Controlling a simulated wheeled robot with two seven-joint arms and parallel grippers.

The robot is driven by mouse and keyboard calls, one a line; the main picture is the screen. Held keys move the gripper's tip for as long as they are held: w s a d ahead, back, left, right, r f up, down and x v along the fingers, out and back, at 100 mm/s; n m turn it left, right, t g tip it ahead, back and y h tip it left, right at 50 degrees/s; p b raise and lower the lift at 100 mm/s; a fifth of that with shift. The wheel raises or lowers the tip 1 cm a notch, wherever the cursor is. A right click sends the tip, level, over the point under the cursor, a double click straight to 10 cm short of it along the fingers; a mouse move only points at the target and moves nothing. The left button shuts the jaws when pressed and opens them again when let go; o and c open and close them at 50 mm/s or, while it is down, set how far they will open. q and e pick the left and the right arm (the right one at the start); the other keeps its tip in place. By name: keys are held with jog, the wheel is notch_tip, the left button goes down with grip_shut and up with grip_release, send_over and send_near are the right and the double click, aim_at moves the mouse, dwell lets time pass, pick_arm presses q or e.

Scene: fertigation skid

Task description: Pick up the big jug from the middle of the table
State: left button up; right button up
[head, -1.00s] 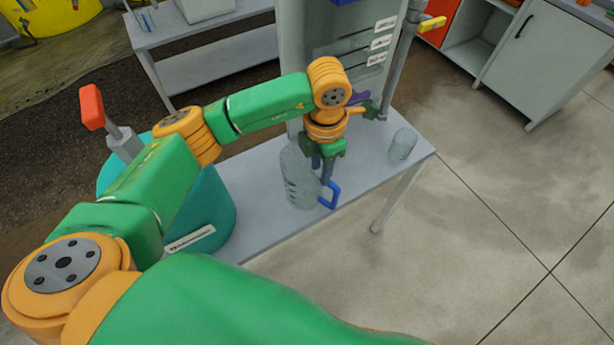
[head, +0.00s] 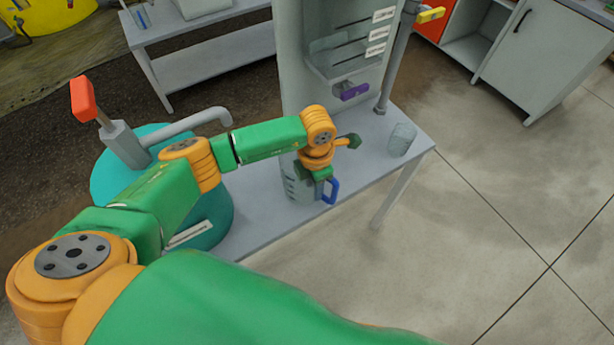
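The big jug (head: 290,186) is a clear grey vessel with dark marks on its side and a blue handle (head: 333,191) on its right. It stands on the grey table (head: 262,220), near the middle. My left gripper (head: 318,178) is right over the jug's top and handle side, pointing down, and covers part of the jug. Its fingers are mostly hidden by its own wrist and blend with the jug, so I cannot tell whether they are open or shut on it. My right gripper is not in view.
A smaller clear cup (head: 402,140) stands at the table's right end. A teal tank (head: 213,212) with a grey pipe and a red-handled lever (head: 84,100) is at the left. Behind stands a grey column with a purple-tipped tap (head: 355,92). Open floor lies to the right.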

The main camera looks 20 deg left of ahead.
pick_arm(q)
grip_shut()
dwell(1.3)
